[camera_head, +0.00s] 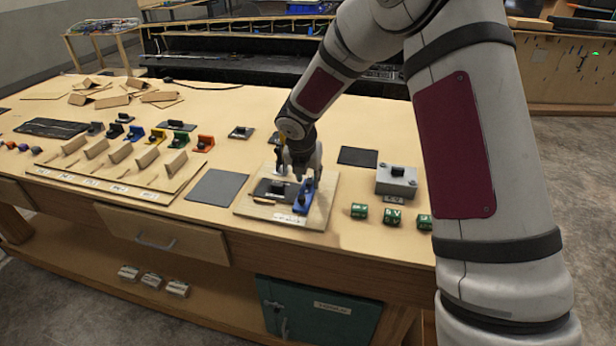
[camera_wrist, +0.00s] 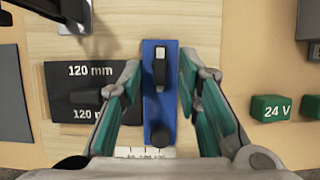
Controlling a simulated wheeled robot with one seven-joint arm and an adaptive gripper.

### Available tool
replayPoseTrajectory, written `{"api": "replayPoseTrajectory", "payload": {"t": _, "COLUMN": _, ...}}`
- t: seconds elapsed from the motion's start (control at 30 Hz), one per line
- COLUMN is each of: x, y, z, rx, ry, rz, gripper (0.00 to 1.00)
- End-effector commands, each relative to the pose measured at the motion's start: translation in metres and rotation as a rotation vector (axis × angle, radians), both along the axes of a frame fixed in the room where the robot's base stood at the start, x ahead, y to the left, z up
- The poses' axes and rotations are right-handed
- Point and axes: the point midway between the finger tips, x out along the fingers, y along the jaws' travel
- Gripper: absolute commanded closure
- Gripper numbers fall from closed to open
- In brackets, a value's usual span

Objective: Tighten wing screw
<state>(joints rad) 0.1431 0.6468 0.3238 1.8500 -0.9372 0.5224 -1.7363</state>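A narrow blue block (camera_wrist: 153,100) lies on a light wooden board, in the middle of the wrist view; it also shows in the head view (camera_head: 301,199). A black upright piece with a thin grip, seemingly the wing screw (camera_wrist: 160,72), stands on the block's far part. A round black knob (camera_wrist: 160,138) is at its near end. My gripper (camera_wrist: 159,68) is open, with one teal-lined finger on each side of the wing screw and a gap on both sides. In the head view my gripper (camera_head: 300,166) points down over the board.
A black plate marked 120 mm (camera_wrist: 75,73) lies left of the blue block. A green 24 V block (camera_wrist: 270,108) is to the right. A grey box (camera_head: 397,182) stands right of the board (camera_head: 322,205). A grey mat (camera_head: 216,187) lies left, bare.

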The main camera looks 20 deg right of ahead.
Motion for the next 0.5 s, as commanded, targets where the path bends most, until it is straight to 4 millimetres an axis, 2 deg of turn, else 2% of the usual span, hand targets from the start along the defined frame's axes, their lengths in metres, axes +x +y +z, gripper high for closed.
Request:
{"api": "replayPoseTrajectory", "payload": {"t": 0.3, "x": 0.0010, "y": -0.0007, "z": -0.0032, "rx": 0.000, "ry": 0.000, "rz": -0.001, "gripper": 0.69}}
{"api": "replayPoseTrajectory", "payload": {"t": 0.33, "x": 0.0010, "y": -0.0007, "z": -0.0032, "rx": 0.000, "ry": 0.000, "rz": -0.001, "gripper": 0.71}}
{"api": "replayPoseTrajectory", "payload": {"t": 0.47, "x": 0.0009, "y": -0.0007, "z": -0.0030, "rx": 0.000, "ry": 0.000, "rz": -0.001, "gripper": 1.00}}
{"api": "replayPoseTrajectory", "payload": {"t": 0.5, "x": 0.0009, "y": -0.0007, "z": -0.0030, "rx": 0.000, "ry": 0.000, "rz": -0.001, "gripper": 1.00}}
